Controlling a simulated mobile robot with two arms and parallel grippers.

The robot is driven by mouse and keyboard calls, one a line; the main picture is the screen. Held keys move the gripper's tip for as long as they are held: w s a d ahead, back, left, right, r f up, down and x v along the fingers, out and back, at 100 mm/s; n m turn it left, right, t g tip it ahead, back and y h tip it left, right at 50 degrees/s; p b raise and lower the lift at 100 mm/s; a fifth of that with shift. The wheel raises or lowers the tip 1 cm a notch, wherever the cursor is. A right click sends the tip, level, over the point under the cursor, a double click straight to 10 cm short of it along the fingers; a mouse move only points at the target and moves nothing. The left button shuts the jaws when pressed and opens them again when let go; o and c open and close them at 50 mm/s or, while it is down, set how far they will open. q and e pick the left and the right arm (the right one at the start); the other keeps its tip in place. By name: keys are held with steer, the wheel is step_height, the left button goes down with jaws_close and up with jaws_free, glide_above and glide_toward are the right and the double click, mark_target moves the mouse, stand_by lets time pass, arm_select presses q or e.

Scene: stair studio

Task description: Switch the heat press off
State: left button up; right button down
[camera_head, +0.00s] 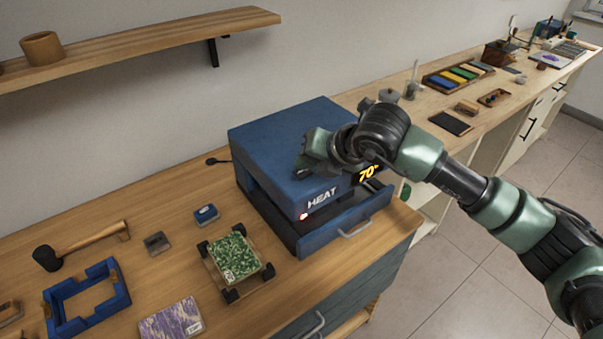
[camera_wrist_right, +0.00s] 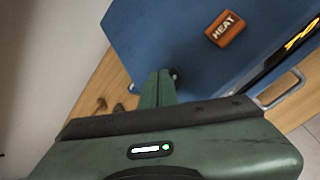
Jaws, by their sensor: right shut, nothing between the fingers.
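The heat press (camera_head: 270,135) is a blue box on the wooden bench in the head view. In the right wrist view, an orange switch marked HEAT (camera_wrist_right: 225,29) is on the blue casing (camera_wrist_right: 175,30). My right gripper (camera_head: 304,172) is over the press's top near its front edge; contact cannot be told. In the wrist view its fingers (camera_wrist_right: 160,78) are together and empty, apart from the orange switch in the picture. My left gripper is out of view.
A drawer with a metal handle (camera_head: 355,229) juts from the press's front. A small board with a green patterned piece (camera_head: 234,256), a blue frame (camera_head: 84,325) and a mallet (camera_head: 85,245) lie left. A shelf (camera_head: 150,40) hangs above.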

mark_target(305, 173)
steer(key=shift+f, duration=0.2)
stand_by(0.6)
steer(key=shift+r, duration=0.65)
steer(key=shift+r, duration=0.1)
step_height(305, 173, up, 6)
steer(key=shift+f+p, duration=0.1)
steer(key=shift+p, duration=0.3)
stand_by(0.5)
